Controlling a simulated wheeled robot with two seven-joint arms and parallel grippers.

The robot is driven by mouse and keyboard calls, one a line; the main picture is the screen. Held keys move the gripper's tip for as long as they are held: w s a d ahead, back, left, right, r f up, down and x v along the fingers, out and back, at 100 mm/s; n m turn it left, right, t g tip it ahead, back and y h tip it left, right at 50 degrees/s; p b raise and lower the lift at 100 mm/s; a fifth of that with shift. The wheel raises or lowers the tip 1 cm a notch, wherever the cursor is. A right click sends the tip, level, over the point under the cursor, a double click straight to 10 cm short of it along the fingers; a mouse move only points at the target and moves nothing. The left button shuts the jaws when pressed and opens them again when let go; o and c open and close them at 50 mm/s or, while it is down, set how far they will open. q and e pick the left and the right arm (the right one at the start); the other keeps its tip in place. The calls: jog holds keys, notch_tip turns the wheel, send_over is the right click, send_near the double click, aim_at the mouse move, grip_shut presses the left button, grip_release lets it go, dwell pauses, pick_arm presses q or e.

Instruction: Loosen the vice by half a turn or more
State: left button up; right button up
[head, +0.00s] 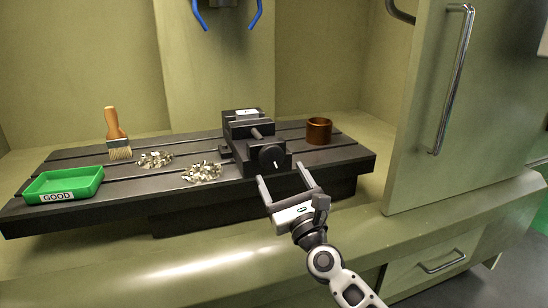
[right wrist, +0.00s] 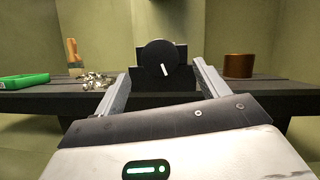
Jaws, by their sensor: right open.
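The black vice (head: 258,138) stands on the slotted machine table, with a light block (head: 247,114) between its jaws. Its round dark handle (head: 271,157) faces me. In the right wrist view the vice handle (right wrist: 160,59) shows a white mark that is near upright, tilted slightly. My right gripper (head: 283,183) is open and empty, just in front of and below the handle. In the right wrist view its fingers (right wrist: 158,78) stand apart to either side of the handle, and I cannot tell whether they reach it. My left gripper is not in view.
On the table (head: 120,195) are a green tray marked GOOD (head: 85,182), a brush (head: 115,133), two piles of metal chips (head: 202,172) and a brown cylinder (head: 319,131). An open cabinet door (head: 440,110) stands at the right. Blue hoses hang above.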

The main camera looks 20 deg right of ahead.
aim_at(273, 160)
jog(key=x, duration=0.5)
jog(key=shift+w+r, duration=0.1)
jog(key=shift+w, duration=0.1)
jog(key=c, duration=1)
